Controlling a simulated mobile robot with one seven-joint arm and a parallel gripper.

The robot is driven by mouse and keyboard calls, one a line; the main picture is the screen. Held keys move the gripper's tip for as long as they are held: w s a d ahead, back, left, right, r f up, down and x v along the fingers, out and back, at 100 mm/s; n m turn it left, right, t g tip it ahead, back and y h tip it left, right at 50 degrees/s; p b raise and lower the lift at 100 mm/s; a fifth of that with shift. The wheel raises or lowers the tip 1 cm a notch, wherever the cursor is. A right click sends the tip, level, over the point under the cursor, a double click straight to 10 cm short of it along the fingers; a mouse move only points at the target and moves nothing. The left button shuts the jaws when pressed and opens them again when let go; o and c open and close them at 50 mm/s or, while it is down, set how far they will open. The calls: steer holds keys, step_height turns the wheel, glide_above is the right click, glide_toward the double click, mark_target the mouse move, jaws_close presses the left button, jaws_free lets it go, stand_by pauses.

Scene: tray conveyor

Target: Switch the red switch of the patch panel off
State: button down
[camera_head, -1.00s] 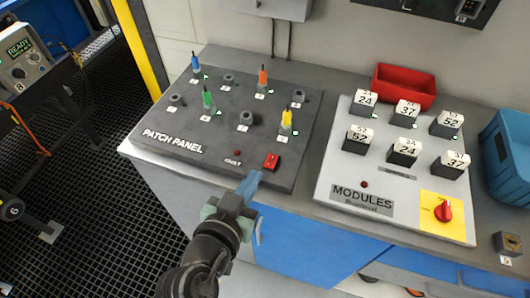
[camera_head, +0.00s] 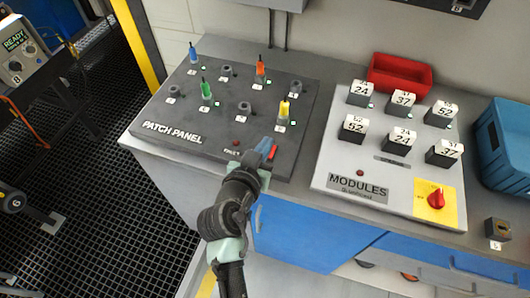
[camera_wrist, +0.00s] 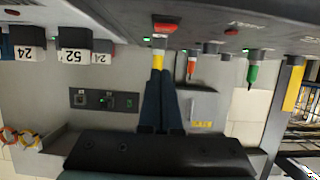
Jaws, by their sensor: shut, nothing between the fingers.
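The patch panel (camera_head: 205,140) is a dark sloped board on the counter at the left in the head view. Its red switch (camera_head: 273,152) sits near the front right corner, partly hidden by my gripper (camera_head: 266,145). My gripper is shut and empty, its blue fingertips over or beside the switch's left side. In the wrist view, which looks upside down, a red part that looks like the switch (camera_wrist: 168,27) lies just beyond the dark fingers (camera_wrist: 162,75). I cannot tell whether the fingers touch it or which way it is tipped.
Yellow (camera_head: 284,109), orange (camera_head: 260,71), green (camera_head: 206,92) and blue (camera_head: 193,54) plugs stand on the panel. To the right are the modules board (camera_head: 390,185) with several numbered blocks, a red bin (camera_head: 400,75) and a blue bin (camera_head: 505,150).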

steer(key=shift+s+f, duration=0.15)
steer(key=shift+f, duration=1.9)
steer(key=f+b, duration=0.1)
steer(key=b, duration=0.2)
steer(key=shift+s+f, duration=0.1)
steer(key=shift+f, duration=0.1)
steer(key=shift+r+p, duration=0.25)
steer(key=shift+p, duration=0.15)
steer(key=shift+r, duration=0.1)
steer(key=shift+a+r+p, duration=0.1)
steer(key=shift+r+p, duration=0.4)
steer(key=shift+r, duration=0.2)
